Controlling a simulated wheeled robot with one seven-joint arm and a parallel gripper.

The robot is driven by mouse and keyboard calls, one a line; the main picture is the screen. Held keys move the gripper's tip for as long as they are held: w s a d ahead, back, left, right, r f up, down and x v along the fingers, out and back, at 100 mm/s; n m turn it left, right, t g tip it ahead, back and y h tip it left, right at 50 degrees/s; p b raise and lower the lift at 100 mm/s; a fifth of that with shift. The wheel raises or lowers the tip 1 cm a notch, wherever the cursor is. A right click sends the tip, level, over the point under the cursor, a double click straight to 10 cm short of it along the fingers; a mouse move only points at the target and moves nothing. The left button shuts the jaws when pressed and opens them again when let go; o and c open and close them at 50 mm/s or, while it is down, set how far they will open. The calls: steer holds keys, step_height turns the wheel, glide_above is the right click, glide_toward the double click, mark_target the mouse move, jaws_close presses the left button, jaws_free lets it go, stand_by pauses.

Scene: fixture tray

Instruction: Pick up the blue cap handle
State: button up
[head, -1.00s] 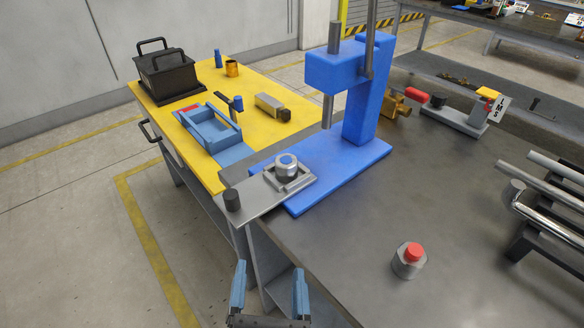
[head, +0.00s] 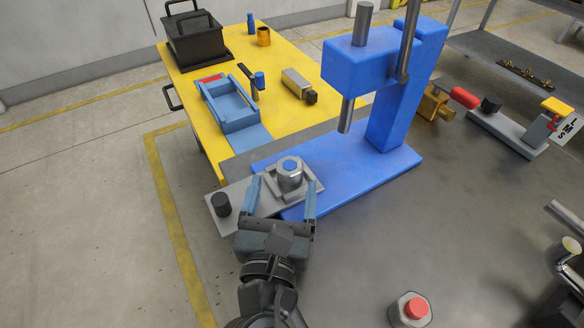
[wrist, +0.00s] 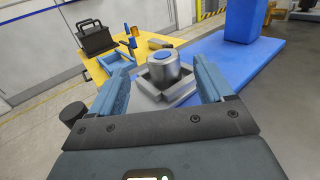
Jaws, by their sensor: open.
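The blue cap handle (head: 290,176) is a grey metal cylinder with a blue disc on top. It stands upright in a square grey fixture tray (head: 317,186) on the blue press base. In the wrist view the handle (wrist: 165,72) is ahead, between the two fingers in the picture. My gripper (head: 284,186) is open and empty, with its blue fingers pointing toward the handle from the near side. I cannot tell whether the fingertips are level with its sides. The gripper also shows in the wrist view (wrist: 158,76).
The blue press (head: 400,105) rises behind the handle, its ram (head: 346,115) hanging to the upper right. A black knob (head: 222,203) stands on the fixture plate's left end. A red-capped part (head: 416,308) stands at the front. The yellow table (head: 290,55) lies beyond.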

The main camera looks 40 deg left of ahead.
mark_target(289, 171)
steer(key=x, duration=0.4)
steer(key=shift+w+r, duration=0.15)
steer(key=shift+w, duration=0.2)
steer(key=c, duration=1.2)
steer(key=shift+r, duration=0.1)
